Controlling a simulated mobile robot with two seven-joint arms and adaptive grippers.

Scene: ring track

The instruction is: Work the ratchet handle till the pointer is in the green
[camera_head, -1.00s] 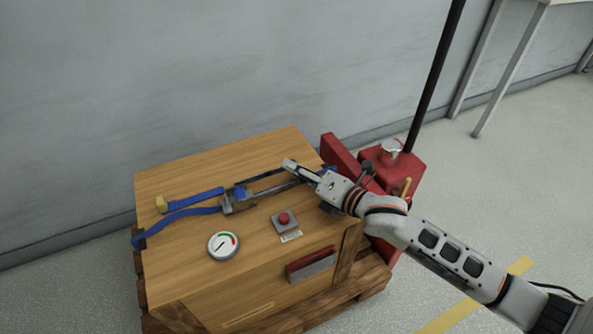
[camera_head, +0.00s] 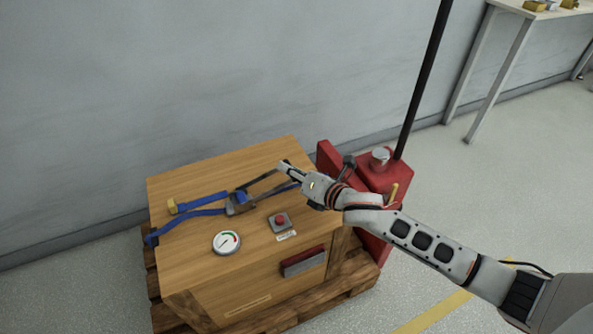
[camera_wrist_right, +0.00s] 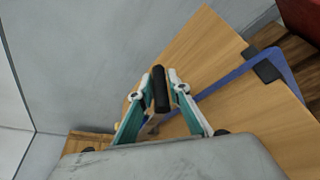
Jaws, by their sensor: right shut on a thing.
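The ratchet (camera_head: 237,204) sits on top of a wooden crate (camera_head: 210,278), on a blue strap (camera_head: 203,212). Its handle (camera_head: 262,183) slants up to the right from the ratchet body. My right gripper (camera_head: 285,168) is shut on the handle's end. In the right wrist view, the black grip (camera_wrist_right: 160,88) lies between the two fingers of my right gripper (camera_wrist_right: 159,94). A round gauge (camera_head: 227,242) is on the crate. Its dark pointer points to the lower left, in the white part; the green arc is at the upper right. My left gripper is out of view.
A red button (camera_head: 280,220) on a grey box sits between gauge and handle. A red machine (camera_head: 385,176) with a tall black pole (camera_head: 424,80) stands close to the right, beside my forearm. A grey wall (camera_head: 200,80) is behind. A table (camera_head: 535,12) stands at the far right.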

